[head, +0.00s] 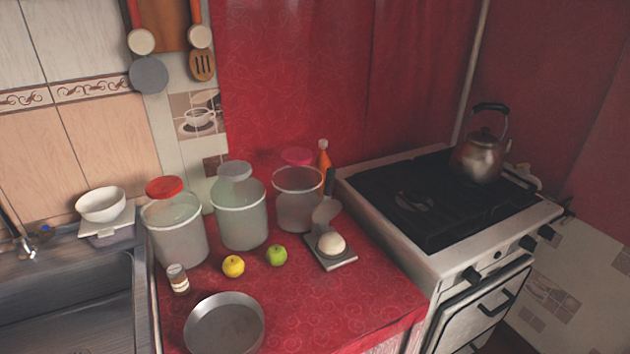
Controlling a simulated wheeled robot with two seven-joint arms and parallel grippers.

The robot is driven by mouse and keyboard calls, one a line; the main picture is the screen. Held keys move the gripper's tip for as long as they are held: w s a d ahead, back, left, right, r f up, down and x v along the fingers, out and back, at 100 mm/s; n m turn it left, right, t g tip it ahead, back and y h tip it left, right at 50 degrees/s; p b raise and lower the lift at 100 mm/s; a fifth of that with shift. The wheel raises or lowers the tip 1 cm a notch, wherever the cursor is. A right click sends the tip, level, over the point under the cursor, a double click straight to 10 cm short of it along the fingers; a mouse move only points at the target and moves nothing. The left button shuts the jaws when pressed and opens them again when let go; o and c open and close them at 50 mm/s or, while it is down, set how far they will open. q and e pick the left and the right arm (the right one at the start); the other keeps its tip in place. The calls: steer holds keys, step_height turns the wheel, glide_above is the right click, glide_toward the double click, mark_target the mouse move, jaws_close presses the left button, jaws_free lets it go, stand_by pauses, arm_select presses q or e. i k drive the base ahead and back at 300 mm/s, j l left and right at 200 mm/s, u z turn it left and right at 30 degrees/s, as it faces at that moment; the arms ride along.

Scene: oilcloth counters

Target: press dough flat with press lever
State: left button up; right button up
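A round pale ball of dough (331,244) sits on the flat grey base plate (342,263) of a small press on the red counter. The press has a round grey upper plate (325,211) tilted up behind the dough. Its dark lever handle (330,182) points upward, so the press stands open. The dough is rounded, and the upper plate is raised off most of it; I cannot tell if its lower edge touches. Neither of my grippers shows in the head view.
Several lidded tubs, one a clear tub (298,200), stand behind and left of the press. A green apple (276,255), a yellow fruit (233,266), a small jar (178,279) and a metal pan (224,325) lie leftward. The stove (425,262) borders the right. Counter in front of the press is clear.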

mark_target(327, 211)
steer(key=j+u, duration=0.45)
steer(key=i+j+u, duration=0.15)
steer(key=u, duration=0.35)
steer(key=j, duration=0.1)
